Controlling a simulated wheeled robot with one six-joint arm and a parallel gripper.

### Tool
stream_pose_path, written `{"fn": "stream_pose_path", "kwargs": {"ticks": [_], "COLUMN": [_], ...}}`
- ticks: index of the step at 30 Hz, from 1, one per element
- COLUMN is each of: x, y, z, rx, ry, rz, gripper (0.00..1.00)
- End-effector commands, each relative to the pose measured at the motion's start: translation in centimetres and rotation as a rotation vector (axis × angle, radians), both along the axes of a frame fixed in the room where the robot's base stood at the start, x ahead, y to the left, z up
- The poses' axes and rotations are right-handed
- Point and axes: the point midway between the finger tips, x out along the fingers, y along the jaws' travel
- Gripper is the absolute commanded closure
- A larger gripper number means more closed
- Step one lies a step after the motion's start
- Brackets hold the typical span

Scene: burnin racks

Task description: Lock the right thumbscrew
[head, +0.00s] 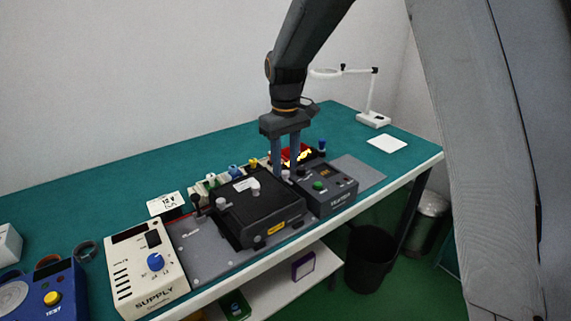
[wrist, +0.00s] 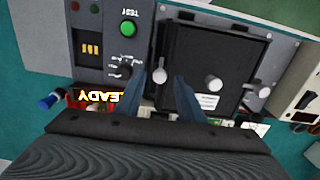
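The black test fixture (head: 262,210) sits on a grey plate between the supply and the tester. A silver knob (head: 221,204) stands at its left edge, and another (head: 254,187) is on its lid; the lid knob also shows in the wrist view (wrist: 214,82). My gripper (head: 285,174) points straight down at the fixture's right edge, beside the tester. In the wrist view my gripper (wrist: 169,76) has its two fingertips apart with a gap between them.
The tester box (head: 328,194) with a green button stands close on the right. The cream supply (head: 145,268) is on the left. A red display (wrist: 110,97) reading "READY" and coloured connectors stand behind. A magnifier lamp (head: 374,115) stands at the far right.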

Motion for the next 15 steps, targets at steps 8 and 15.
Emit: {"fn": "stream_pose_path", "kwargs": {"ticks": [8, 15], "x": [-0.01, -0.01], "y": [-0.02, -0.03], "z": [-1.40, -1.41], "rx": [0.000, 0.000], "ry": [0.000, 0.000], "rz": [-0.001, -0.001], "gripper": [0.65, 0.75]}}
